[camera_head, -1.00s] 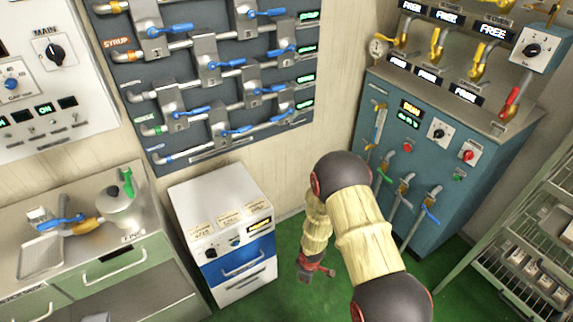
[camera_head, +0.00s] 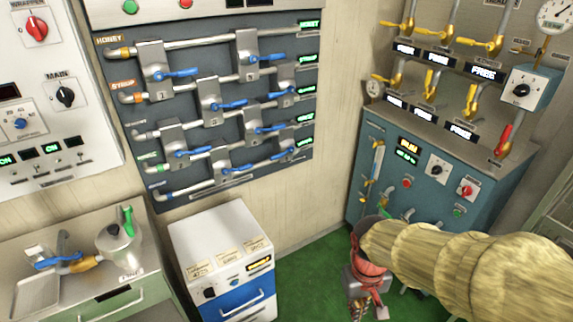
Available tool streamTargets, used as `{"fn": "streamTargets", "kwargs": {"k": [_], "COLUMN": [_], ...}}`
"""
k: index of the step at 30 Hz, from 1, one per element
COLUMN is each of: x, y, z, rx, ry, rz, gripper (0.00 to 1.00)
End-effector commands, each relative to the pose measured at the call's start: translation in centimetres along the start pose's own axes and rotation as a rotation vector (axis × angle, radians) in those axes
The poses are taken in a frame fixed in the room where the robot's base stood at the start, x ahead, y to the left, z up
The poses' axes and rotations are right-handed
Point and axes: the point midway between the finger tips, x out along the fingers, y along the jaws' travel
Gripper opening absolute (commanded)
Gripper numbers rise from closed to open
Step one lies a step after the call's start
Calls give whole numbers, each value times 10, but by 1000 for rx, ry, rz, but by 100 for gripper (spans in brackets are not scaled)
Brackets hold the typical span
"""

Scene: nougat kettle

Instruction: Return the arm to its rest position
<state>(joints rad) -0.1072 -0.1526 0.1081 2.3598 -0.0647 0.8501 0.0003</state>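My arm (camera_head: 440,262), tan and ribbed, enters from the right edge and reaches left across the lower right of the head view. My gripper (camera_head: 366,308) hangs down at the arm's left end, above the green floor and in front of the blue-green cabinet. Its fingers are small and partly cut off by the bottom edge, so their opening is unclear. I see nothing held in it.
The blue-green cabinet (camera_head: 405,225) with valves and dials stands behind my arm. A white and blue drawer unit (camera_head: 222,262) stands left of my gripper. A pipe panel (camera_head: 105,82) covers the wall. Green floor (camera_head: 315,275) lies clear between them.

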Motion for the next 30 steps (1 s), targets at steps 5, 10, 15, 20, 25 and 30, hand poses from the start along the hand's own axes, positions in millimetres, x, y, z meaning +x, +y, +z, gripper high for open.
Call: {"fn": "streamTargets", "kwargs": {"k": [5,10,15,20,25,30], "x": [-50,-92,-133,-161,-169,-169], "y": [1,4,12,17,21,21], "z": [29,45,56,62,64,64], "rx": [60,102,129,146,159,160], "ry": [106,251,397,488,514,512], "rz": [-27,-37,-26,-17,-12,-11], "gripper": [0,0,0,0,0,0]}}
